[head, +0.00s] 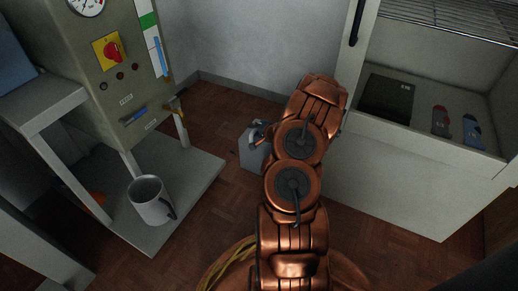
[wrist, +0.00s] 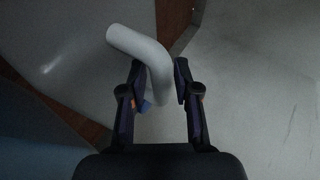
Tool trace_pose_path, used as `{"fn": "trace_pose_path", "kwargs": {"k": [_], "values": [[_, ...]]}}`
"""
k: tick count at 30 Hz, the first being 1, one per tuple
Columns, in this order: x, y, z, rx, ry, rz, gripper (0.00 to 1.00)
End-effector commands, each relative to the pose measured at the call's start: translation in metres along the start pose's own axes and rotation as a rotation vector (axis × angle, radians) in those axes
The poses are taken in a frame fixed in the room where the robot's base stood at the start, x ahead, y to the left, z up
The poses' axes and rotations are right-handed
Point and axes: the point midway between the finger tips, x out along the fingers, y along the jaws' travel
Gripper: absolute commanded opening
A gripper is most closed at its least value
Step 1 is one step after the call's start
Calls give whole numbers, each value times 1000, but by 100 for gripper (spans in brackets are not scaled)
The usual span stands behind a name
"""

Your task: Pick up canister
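A grey canister (head: 250,154) stands on the floor between the machine and the white cabinet, partly hidden behind my arm. In the wrist view its pale curved handle (wrist: 139,44) rises and runs down between my fingers. My gripper (wrist: 159,70) has its two dark fingers apart, one on each side of the handle. A small gap shows between the handle and the right finger; contact at the left finger is unclear. In the head view my gripper is mostly hidden by my arm, beside the canister's top.
A machine (head: 118,88) with a red knob stands at left, and a white mug (head: 149,200) is on its low shelf (head: 203,172). The white cabinet (head: 390,190) at right holds a dark box (head: 387,97), a red bottle (head: 440,121) and a blue bottle (head: 472,131).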

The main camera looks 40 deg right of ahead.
Motion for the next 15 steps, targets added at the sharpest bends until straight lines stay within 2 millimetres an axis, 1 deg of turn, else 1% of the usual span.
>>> {"fn": "trace_pose_path", "kwargs": {"k": [1, 2, 9, 15], "values": [[0, 0, 0, 0, 0, 0, 29], [0, 0, 0, 0, 0, 0, 26], [0, 0, 0, 0, 0, 0, 1], [0, 0, 0, 0, 0, 0, 0]]}}
